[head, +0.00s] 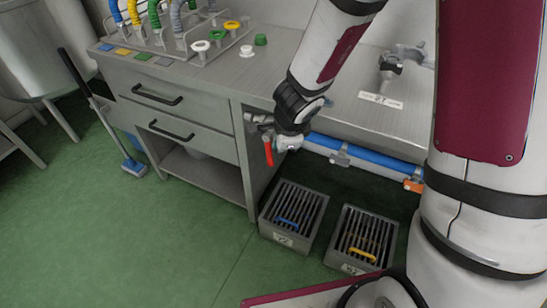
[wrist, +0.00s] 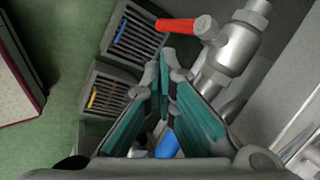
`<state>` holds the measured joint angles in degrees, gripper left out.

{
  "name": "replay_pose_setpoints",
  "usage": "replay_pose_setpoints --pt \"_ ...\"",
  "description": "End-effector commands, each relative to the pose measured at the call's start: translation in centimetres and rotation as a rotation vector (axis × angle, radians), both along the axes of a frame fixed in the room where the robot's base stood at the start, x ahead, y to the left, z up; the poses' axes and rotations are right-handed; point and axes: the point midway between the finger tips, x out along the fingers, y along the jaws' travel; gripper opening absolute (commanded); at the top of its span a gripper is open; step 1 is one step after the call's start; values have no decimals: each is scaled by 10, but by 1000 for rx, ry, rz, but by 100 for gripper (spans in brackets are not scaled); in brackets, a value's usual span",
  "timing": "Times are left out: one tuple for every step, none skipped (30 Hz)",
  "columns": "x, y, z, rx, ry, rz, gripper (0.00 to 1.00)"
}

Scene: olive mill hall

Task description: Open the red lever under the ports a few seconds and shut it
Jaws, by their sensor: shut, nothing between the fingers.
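The red lever (head: 268,152) hangs down, slightly tilted, from a metal valve (head: 262,121) under the bench top, at the right side of the drawer cabinet. In the wrist view the red lever (wrist: 176,25) reaches left from the grey valve body (wrist: 234,48). My gripper (head: 290,143) is right beside the lever in the head view, its fingertips partly hidden. In the wrist view my gripper (wrist: 172,62) has its teal-padded fingers shut at the tips, empty, just below the lever in the picture. I cannot tell whether they touch it. The ports (head: 205,42) stand on the bench top.
Two floor grates stand below, one with a blue bar (head: 288,222) and one with a yellow bar (head: 362,254). The green floor (head: 120,240) is clear.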

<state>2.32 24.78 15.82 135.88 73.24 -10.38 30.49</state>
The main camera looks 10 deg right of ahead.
Motion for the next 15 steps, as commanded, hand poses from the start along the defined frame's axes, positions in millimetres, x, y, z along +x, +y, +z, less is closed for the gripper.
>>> replay_pose_setpoints --pt "-5 -4 1 -17 9 84 0" --pt "-8 -5 1 -26 12 139 0" --pt "-11 -6 1 -39 17 211 0" --pt "-14 -7 1 -49 19 263 0" --pt "-16 -8 1 -57 23 310 0" --pt "-20 -9 0 -67 26 369 0" --pt "-22 -10 0 -73 29 408 0" --pt "-25 -11 0 -79 32 442 0" --pt "-27 -11 -1 -86 35 485 0" --pt "-29 -11 -1 -90 37 509 0" --pt "-30 -12 -1 -93 38 530 0" --pt "-32 -12 -1 -97 39 552 0" --pt "-32 -12 -2 -99 40 564 0" --pt "-33 -12 -3 -100 40 574 0" --pt "-33 -12 -4 -101 41 582 0"
